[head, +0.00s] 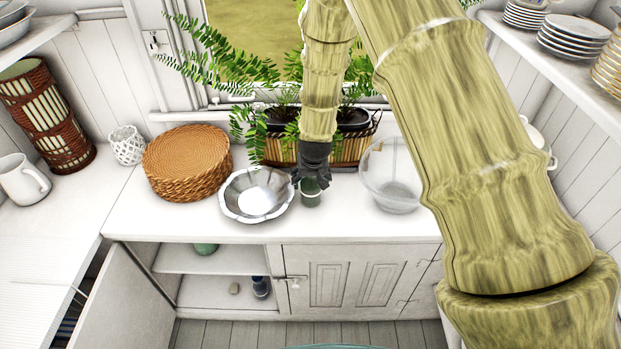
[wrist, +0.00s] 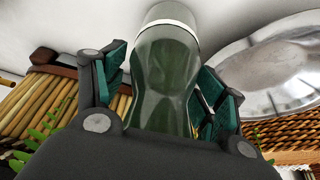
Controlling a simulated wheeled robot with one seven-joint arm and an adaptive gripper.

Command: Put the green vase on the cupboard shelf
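The green vase (head: 311,196) stands on the white counter between the silver bowl and the clear bowl. My gripper (head: 312,176) is right above it, pointing down, and hides its upper part. In the wrist view the vase (wrist: 165,75) is dark green glass with a pale band at its far end. It sits between the two fingers of my gripper (wrist: 166,80), one on each side. I cannot tell whether the pads press on it. The cupboard shelf (head: 180,262) is below the counter at the left, behind an open door (head: 122,298).
A silver bowl (head: 256,196) is close left of the vase; a clear bowl (head: 376,178) is to its right. A planter (head: 278,152) stands behind. A green item (head: 206,249) is on the upper cupboard shelf, a dark blue item (head: 261,287) below. The upper shelf's left part is clear.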

